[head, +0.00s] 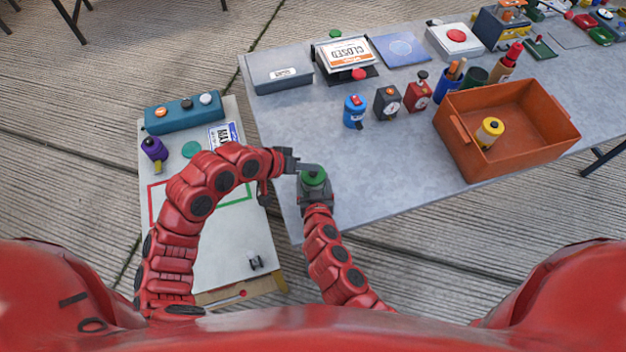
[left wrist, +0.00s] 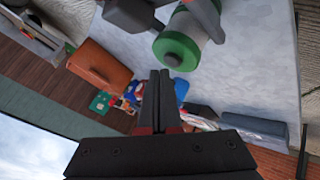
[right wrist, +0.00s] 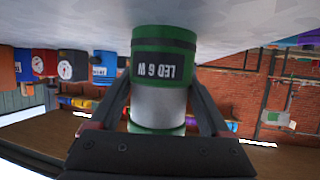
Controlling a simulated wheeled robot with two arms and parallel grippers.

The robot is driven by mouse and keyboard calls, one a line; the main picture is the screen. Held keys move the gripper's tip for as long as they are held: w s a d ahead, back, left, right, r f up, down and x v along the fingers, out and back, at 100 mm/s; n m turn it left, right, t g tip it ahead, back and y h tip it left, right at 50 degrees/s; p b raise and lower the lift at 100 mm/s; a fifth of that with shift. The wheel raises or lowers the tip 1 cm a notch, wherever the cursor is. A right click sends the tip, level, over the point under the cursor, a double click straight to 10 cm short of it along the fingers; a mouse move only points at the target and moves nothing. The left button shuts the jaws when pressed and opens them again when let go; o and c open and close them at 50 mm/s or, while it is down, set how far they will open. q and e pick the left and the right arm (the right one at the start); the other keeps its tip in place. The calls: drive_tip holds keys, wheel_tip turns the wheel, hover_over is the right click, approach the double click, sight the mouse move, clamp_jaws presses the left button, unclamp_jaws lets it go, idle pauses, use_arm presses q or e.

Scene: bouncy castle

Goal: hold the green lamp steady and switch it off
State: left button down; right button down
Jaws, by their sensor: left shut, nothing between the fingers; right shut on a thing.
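The green lamp (head: 314,178) stands near the left front corner of the grey table. My right gripper (right wrist: 160,105) is shut around the lamp's body. In the left wrist view the lamp's green end (left wrist: 184,47) has a dark round button (left wrist: 174,58) in its middle. My left gripper (head: 316,168) is shut and empty, its fingertips right by the lamp's top; whether they touch it I cannot tell.
An orange bin (head: 520,110) with a yellow-topped item stands to the right. A blue canister (head: 355,111), a black timer (head: 387,102) and a red one (head: 418,94) stand behind the lamp. A lower white table (head: 230,260) lies to the left. Bare tabletop lies right of the lamp.

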sight(310, 176)
use_arm(q)
drive_tip(key=shift+r, duration=0.15)
wheel_tip(310, 176, up, 6)
drive_tip(key=shift+f, duration=0.1)
idle(0.5)
use_arm(e)
unclamp_jaws()
